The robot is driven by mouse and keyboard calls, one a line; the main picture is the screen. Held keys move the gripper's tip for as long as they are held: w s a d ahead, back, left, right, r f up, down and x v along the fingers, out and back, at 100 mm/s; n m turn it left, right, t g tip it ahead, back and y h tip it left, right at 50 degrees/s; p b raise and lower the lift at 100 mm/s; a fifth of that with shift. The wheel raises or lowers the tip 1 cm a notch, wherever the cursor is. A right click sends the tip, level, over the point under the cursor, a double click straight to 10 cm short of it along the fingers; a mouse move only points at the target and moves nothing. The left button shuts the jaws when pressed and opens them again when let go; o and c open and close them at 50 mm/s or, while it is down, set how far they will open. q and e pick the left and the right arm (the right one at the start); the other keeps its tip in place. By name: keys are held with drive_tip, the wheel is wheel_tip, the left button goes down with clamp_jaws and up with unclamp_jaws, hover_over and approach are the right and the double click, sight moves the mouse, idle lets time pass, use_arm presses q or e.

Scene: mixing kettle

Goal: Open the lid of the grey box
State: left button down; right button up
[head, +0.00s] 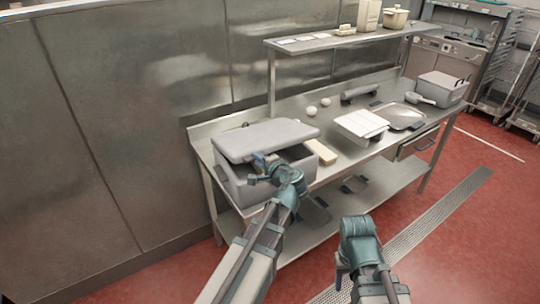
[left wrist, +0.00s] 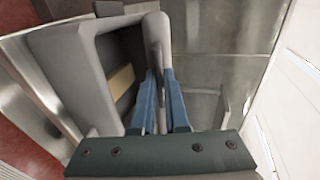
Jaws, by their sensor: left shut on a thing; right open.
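The grey box (head: 232,190) stands at the left end of the steel table. Its grey lid (head: 268,138) is raised and tilted over it, with a gap along the front side. My left gripper (head: 260,163) is at the lid's front edge. In the left wrist view its blue fingers (left wrist: 163,100) are shut on the lid (left wrist: 155,35), seen nearly edge-on beside the box's open rim (left wrist: 68,45). A tan block (left wrist: 121,82) shows within the opening. My right gripper (head: 342,272) hangs empty in front of the table, its fingertips partly hidden.
A beige block (head: 322,151) lies right of the box. A white stack (head: 361,126), a metal tray (head: 402,116) and a second grey box (head: 442,88) stand further right. A raised shelf (head: 340,38) runs behind. A steel wall (head: 140,90) is close behind the box.

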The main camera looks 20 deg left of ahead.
use_arm(q)
drive_tip(key=shift+g+h, duration=0.5)
drive_tip(key=a+r+p, duration=0.1)
drive_tip(key=r+p, duration=0.1)
drive_tip(key=w+r+p, duration=0.1)
drive_tip(key=r+p, duration=0.2)
drive_tip(key=w+a+r+p, duration=0.1)
drive_tip(key=r+p, duration=0.1)
drive_tip(key=p, duration=0.1)
drive_tip(key=shift+w+a+r, duration=0.25)
drive_tip(key=shift+a+r, duration=0.05)
drive_tip(key=shift+r, duration=0.05)
drive_tip(key=w+a+r+p, duration=0.6)
drive_tip(key=a+r+p, duration=0.1)
drive_tip(key=r+p, duration=0.25)
drive_tip(key=w+a+r+p, duration=0.4)
drive_tip(key=w+a, duration=0.9)
drive_tip(key=a, duration=0.2)
drive_tip(key=shift+w, duration=0.25)
